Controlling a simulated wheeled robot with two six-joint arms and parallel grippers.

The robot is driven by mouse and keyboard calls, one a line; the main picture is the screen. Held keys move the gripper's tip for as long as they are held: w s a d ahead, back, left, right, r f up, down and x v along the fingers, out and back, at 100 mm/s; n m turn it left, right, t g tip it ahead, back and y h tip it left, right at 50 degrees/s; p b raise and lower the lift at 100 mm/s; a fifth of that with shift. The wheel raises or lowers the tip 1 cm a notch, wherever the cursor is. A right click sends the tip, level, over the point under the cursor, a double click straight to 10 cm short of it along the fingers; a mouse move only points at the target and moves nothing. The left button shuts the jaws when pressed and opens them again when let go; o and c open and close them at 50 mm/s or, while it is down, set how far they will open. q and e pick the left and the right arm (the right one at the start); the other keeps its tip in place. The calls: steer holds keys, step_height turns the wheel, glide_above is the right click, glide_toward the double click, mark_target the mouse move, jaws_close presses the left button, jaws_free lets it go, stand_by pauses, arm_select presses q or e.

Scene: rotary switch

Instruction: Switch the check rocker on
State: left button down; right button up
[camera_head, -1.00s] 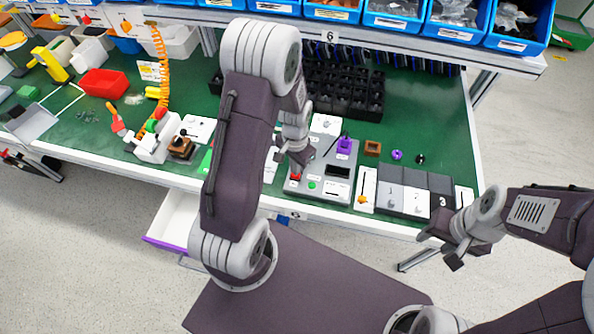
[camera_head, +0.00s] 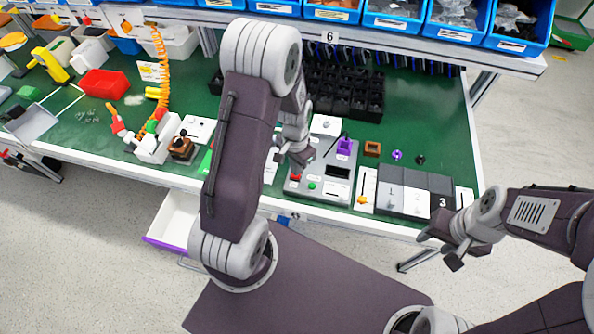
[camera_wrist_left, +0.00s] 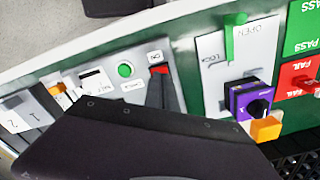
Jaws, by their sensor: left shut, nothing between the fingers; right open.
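The check rocker is a small red switch (camera_head: 295,177) at the front left of the grey control panel (camera_head: 325,190). In the left wrist view the red rocker (camera_wrist_left: 159,70) shows beside an "ON" label, partly hidden by my fingers. My left gripper (camera_head: 301,167) is shut and empty, with its fingertips (camera_wrist_left: 162,84) right at the rocker. Whether they touch or press it, I cannot tell. My right gripper (camera_head: 447,252) is open and empty, off the table's front edge at the right.
A green button (camera_head: 312,185) sits just right of the rocker. Grey numbered blocks (camera_head: 403,193) lie to the right. An open drawer (camera_head: 175,222) juts out below the table at the left.

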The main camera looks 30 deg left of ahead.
arm_select(q)
steer(key=shift+f+b, duration=0.65)
steer(key=shift+f, duration=0.3)
stand_by(0.8)
steer(key=shift+r, duration=0.1)
step_height(320, 180, up, 7)
steer(key=p, duration=0.7)
step_height(320, 180, up, 6)
steer(key=t, duration=0.2)
glide_above(304, 175)
steer(key=s+d+r+n, duration=0.3)
steer(key=s+r, duration=0.1)
steer(key=s, duration=0.6)
steer(key=shift+s+g, duration=0.2)
steer(key=shift+g, duration=0.2)
